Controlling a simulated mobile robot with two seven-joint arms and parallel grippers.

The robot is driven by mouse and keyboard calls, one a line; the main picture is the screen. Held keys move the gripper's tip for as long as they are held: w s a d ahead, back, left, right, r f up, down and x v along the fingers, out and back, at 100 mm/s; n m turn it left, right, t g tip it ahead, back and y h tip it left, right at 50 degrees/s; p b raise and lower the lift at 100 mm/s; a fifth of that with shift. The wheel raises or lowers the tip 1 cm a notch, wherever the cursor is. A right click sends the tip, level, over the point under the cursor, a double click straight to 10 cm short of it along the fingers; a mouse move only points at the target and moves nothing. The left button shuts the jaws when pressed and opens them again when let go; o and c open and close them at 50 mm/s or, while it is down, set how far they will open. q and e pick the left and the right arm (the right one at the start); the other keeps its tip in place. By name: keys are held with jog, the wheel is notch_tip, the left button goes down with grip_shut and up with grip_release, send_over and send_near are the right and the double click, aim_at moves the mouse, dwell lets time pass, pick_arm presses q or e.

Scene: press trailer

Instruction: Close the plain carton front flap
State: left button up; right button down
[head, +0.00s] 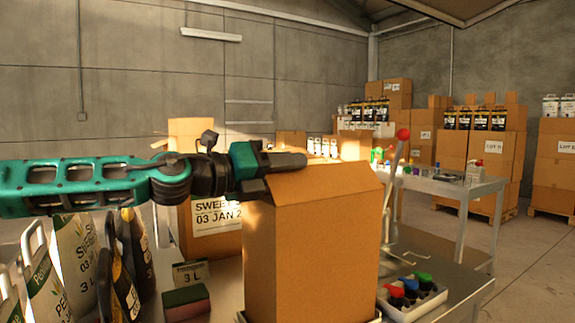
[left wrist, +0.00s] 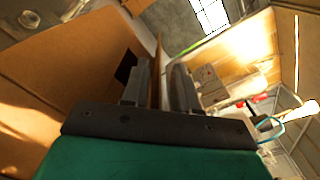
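My left gripper (head: 290,161) reaches in from the left at the flap's upper left edge. In the left wrist view the two fingers (left wrist: 162,82) are close together, with the thin edge of the flap (left wrist: 158,60) between them. The carton's inside and other flaps are mostly hidden. My right gripper is not in view.
A labelled carton (head: 205,215) stands behind, left of the plain carton. A red-knobbed lever (head: 402,135) and a tray of coloured items (head: 410,292) are close at the right.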

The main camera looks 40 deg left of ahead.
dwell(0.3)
pick_arm(q)
grip_shut()
jog(key=shift+w+a+f+n+p, duration=0.15)
jog(key=shift+a+f+n+p, duration=0.15)
jog(key=shift+n, duration=0.5)
jog(key=n, duration=0.1)
jog(key=f+n, duration=0.1)
jog(key=shift+w+a+f+n, duration=0.2)
jog(key=shift+a+n, duration=0.1)
jog(key=shift+a, duration=0.05)
